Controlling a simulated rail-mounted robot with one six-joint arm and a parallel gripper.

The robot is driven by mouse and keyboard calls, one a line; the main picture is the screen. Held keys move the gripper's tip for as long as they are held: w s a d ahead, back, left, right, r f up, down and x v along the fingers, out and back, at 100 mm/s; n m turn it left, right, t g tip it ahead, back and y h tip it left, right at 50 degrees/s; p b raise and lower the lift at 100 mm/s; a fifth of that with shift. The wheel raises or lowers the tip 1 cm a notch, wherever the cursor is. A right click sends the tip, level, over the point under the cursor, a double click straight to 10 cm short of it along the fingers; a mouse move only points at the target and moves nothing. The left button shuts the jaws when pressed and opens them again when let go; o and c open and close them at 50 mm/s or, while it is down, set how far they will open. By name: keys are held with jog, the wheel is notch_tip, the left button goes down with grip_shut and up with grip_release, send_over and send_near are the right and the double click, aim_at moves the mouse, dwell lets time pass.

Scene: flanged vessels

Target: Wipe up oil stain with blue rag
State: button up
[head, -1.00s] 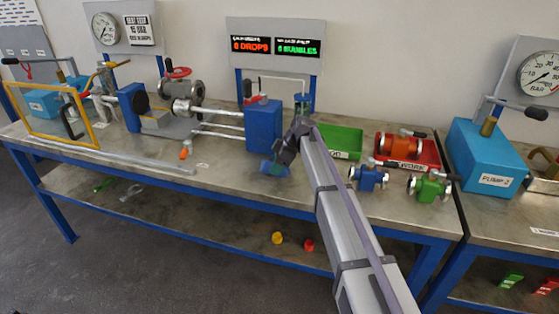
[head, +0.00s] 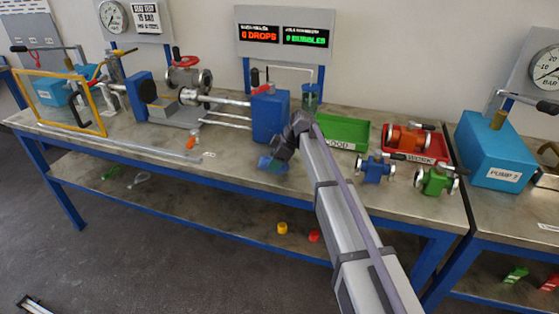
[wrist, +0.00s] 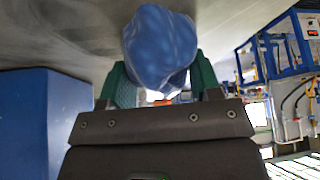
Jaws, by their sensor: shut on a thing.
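The blue rag (wrist: 160,47) is a bunched lump between the green fingers of my gripper (wrist: 160,85) in the wrist view. My gripper is shut on it. In the head view the rag (head: 266,163) shows at the tip of my gripper (head: 273,163), low over the front part of the bench, just in front of the blue block. I cannot tell whether the rag touches the bench top. No oil stain can be made out; the rag and my arm may hide it.
The blue block (head: 270,115) stands close behind my gripper. A green tray (head: 345,135) and a red tray (head: 432,152) with an orange valve lie to the right. A blue valve (head: 374,169) and a green valve (head: 435,180) stand near the front edge.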

jog(key=shift+w+d+r, duration=0.1)
jog(key=shift+w+d, duration=0.15)
jog(key=shift+w, duration=0.7)
jog(key=shift+w+d, duration=0.25)
jog(key=shift+w, duration=0.7)
jog(key=shift+w+d, duration=0.25)
jog(key=shift+w, duration=0.65)
jog(key=shift+w+d, duration=0.25)
jog(key=shift+w, duration=0.6)
notch_tip(320, 180, up, 6)
jog(key=p, duration=0.6)
notch_tip(320, 180, up, 3)
jog(key=p, duration=0.3)
jog(key=shift+f, duration=0.2)
